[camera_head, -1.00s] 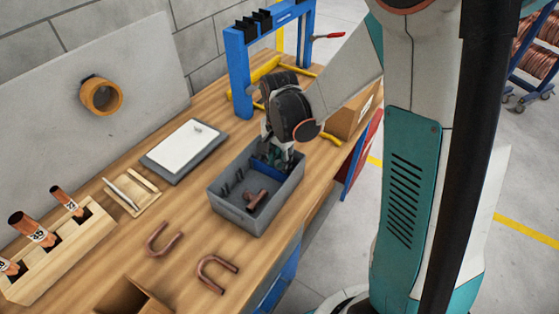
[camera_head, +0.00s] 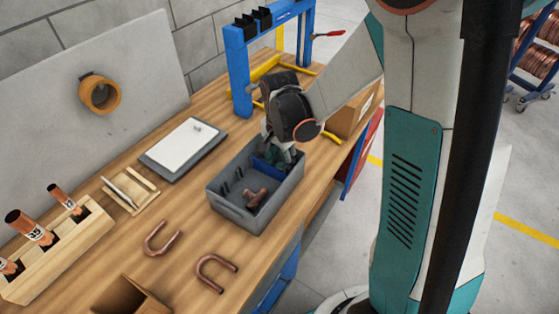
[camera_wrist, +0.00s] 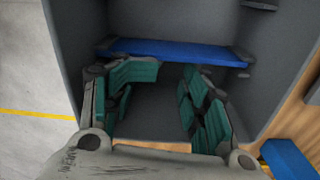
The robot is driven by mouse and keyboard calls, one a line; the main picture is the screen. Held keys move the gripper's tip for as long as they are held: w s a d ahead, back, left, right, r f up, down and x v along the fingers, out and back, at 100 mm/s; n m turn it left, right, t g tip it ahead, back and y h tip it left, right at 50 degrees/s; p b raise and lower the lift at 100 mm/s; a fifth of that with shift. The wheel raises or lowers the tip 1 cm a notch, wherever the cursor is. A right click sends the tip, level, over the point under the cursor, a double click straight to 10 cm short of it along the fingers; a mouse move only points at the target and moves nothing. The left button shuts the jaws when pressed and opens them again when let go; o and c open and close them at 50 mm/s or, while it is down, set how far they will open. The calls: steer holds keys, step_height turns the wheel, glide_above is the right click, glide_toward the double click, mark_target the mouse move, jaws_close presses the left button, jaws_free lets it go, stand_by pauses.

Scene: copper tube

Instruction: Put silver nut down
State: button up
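My gripper (camera_head: 280,154) points down into the far end of the grey bin (camera_head: 228,207) on the wooden bench. In the wrist view my gripper (camera_wrist: 166,88) has its two green-padded fingers spread apart, with only the dark grey bin floor (camera_wrist: 160,113) visible between them. A blue divider (camera_wrist: 175,52) crosses the bin beyond the fingertips; it also shows in the head view (camera_head: 265,167). I cannot make out a silver nut in or under the gripper. A tiny pale piece (camera_head: 197,127) lies on the white-topped tray, too small to identify.
A copper fitting (camera_head: 256,197) lies in the bin's near part. Two U-shaped copper tubes (camera_head: 163,240) (camera_head: 214,272) lie on the bench. A white-topped tray (camera_head: 183,148), a wooden tube holder (camera_head: 60,252) and a blue frame (camera_head: 238,75) stand around.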

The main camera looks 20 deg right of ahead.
step_height(320, 180, up, 12)
steer(key=p, duration=0.4)
steer(key=s+r+n+t, duration=0.7)
steer(key=s+r+n, duration=0.4)
steer(key=s, duration=0.4)
steer(key=shift+n, duration=0.7)
